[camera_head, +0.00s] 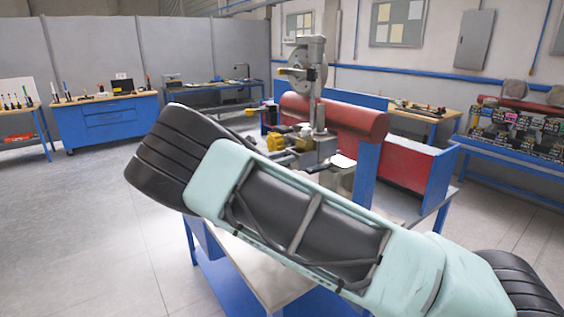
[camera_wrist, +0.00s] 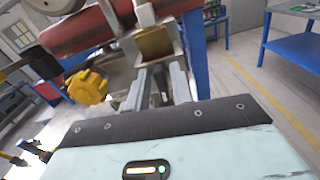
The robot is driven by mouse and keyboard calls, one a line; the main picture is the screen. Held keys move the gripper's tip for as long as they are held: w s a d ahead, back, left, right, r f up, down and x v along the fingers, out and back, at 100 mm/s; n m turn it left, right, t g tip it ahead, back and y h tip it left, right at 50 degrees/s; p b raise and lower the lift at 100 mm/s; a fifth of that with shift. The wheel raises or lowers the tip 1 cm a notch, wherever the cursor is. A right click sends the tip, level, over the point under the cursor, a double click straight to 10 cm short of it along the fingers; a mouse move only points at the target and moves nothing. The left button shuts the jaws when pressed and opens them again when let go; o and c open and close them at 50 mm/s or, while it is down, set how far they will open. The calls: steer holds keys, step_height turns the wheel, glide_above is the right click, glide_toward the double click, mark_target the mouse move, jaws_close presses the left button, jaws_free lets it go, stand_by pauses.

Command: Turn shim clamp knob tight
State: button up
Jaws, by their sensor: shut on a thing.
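A yellow lobed knob (camera_wrist: 87,87) sits on the grey fixture, left of my gripper fingers in the wrist view. My gripper (camera_wrist: 155,72) is shut on a brass-coloured, block-like part (camera_wrist: 155,45) at the fixture. The fingers partly hide this part, and I cannot tell whether it is the shim clamp knob. In the head view, yellow knob-like parts (camera_head: 275,142) show on the fixture (camera_head: 318,145). My own teal arm link hides the lower fixture and most of my gripper there.
A red cylinder (camera_head: 350,120) lies behind the fixture. The fixture stands on a blue-framed bench (camera_head: 258,262). Blue workbenches (camera_head: 107,120) line the back left, and a rack of parts (camera_head: 515,130) stands at the right. The floor at left (camera_head: 80,220) is clear.

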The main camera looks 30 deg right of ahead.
steer(key=m+b, duration=0.4)
steer(key=f+m+b, duration=0.1)
steer(key=m+b, duration=0.3)
steer(key=m, duration=0.1)
steer(key=s+m+b, duration=0.1)
steer(key=m+b, duration=0.3)
steer(key=b, duration=0.1)
steer(key=shift+f, duration=0.2)
steer(key=m+b, duration=0.4)
jaws_close()
steer(key=o, duration=0.7)
jaws_free()
steer(key=shift+r, duration=0.1)
steer(key=shift+a, duration=0.1)
